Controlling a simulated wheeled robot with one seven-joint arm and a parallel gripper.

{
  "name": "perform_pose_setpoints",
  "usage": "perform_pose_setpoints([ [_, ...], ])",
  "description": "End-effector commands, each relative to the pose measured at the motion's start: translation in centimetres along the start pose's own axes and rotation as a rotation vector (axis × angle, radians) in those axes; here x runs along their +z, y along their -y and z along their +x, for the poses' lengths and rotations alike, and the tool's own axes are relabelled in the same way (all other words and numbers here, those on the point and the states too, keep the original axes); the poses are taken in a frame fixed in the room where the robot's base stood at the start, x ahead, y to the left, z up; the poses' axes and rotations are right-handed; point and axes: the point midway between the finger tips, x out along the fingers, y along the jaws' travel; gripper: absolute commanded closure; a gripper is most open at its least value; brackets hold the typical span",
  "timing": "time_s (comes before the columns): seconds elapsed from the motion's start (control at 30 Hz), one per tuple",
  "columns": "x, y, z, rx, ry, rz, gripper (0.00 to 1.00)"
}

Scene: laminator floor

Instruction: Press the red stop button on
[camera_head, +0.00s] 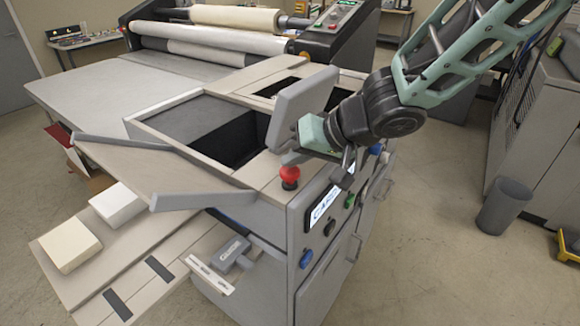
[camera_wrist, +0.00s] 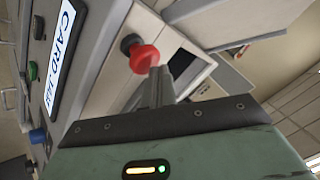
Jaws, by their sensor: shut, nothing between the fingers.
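The red stop button (camera_head: 289,175) is a mushroom-shaped knob on a dark base, at the front right corner of the grey machine's top. It also shows in the wrist view (camera_wrist: 143,58), just beyond my fingertips. My gripper (camera_head: 291,158) is shut and empty, with its fingers beside and slightly above the button in the head view. In the wrist view, the shut fingers (camera_wrist: 160,84) overlap the lower right edge of the button. I cannot tell whether they touch it.
The machine's front panel has a card sign (camera_head: 323,204), a green button (camera_head: 349,201) and a blue button (camera_head: 306,258). A raised grey flap (camera_head: 302,100) stands close behind my gripper. An open compartment (camera_head: 215,130) lies left. A grey bin (camera_head: 504,207) stands on the floor at right.

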Motion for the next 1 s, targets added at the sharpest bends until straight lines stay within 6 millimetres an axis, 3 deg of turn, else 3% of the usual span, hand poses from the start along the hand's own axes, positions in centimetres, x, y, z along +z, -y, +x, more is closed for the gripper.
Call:
perform_pose_setpoints([
  [1.0,0.52,-0.53,0.65,0.002,0.001,0.0,1.0],
])
